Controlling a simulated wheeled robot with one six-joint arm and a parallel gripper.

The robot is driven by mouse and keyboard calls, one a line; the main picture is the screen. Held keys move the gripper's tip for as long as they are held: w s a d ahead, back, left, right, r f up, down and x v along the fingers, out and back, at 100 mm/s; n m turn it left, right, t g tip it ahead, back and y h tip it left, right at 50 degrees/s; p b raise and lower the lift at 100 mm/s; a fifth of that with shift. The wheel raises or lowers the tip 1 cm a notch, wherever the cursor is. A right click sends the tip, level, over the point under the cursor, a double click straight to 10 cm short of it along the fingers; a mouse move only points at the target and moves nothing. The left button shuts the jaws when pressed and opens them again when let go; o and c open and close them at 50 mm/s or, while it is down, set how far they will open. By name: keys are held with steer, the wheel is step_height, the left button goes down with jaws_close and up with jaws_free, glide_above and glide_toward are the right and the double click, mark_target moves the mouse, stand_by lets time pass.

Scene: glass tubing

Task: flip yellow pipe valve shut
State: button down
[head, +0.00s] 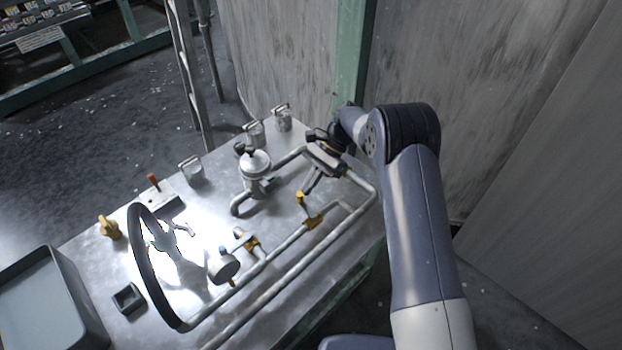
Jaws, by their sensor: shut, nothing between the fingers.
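Two yellow valves sit on the grey pipework in the head view. The right one (313,221) has a yellow-tipped handle standing up from the pipe. The other (249,243) is to its left, with a handle that appears to lie more to the left. My gripper (306,192) reaches down from the upper right, with its fingers shut and empty. Its tips are just above and beside the right valve's handle; I cannot tell whether they touch it.
The pipes run along the metal table (88,262). A yellow knob (110,228) and a grey bin (50,300) are at left. A wall stands behind my arm.

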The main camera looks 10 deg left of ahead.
steer(key=shift+s+a, duration=0.2)
steer(key=shift+a, duration=0.3)
stand_by(0.4)
